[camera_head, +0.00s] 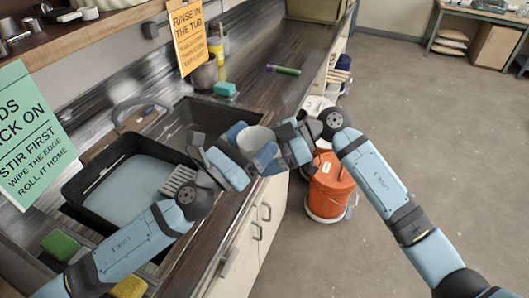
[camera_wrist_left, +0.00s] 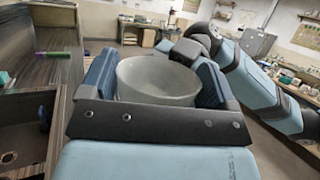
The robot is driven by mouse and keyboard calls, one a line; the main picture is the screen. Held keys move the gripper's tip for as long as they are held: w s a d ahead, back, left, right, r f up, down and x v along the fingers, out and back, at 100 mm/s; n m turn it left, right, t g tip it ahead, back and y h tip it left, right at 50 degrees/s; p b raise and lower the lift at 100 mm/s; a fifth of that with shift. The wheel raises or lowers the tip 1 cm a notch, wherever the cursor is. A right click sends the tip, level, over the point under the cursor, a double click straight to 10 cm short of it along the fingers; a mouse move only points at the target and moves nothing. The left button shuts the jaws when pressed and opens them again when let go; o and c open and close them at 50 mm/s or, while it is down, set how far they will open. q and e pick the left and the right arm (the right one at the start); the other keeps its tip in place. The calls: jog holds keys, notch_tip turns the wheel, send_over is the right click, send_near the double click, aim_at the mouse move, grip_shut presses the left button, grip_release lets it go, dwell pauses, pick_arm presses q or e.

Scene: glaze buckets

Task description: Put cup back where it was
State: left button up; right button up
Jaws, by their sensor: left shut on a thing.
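A pale grey-white cup (camera_head: 256,139) is between the two blue fingers of my left gripper (camera_head: 251,145), above the counter's front edge near the sink. In the left wrist view the cup (camera_wrist_left: 158,80) fills the gap between the fingers, its wide mouth showing. My left gripper is shut on it. My right gripper (camera_head: 291,142) is close beside the cup on its right. Whether its fingers touch the cup or are open is hidden.
A black tub (camera_head: 82,200) of pale blue liquid stands left of the dark sink. A blue sponge (camera_head: 225,88), a grey pot (camera_head: 205,74) and a green-purple tool (camera_head: 284,70) are behind. An orange bucket (camera_head: 330,187) stands on the floor.

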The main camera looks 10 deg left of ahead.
pick_arm(q)
jog(key=o, duration=1.2)
jog(key=shift+s+f, duration=0.1)
jog(key=v, duration=1.1)
jog(key=shift+s+a+f, duration=0.1)
jog(key=shift+s+a, duration=0.15)
jog(key=shift+a, duration=0.05)
jog(key=shift+d, duration=0.1)
pick_arm(e)
jog(key=shift+d, duration=0.1)
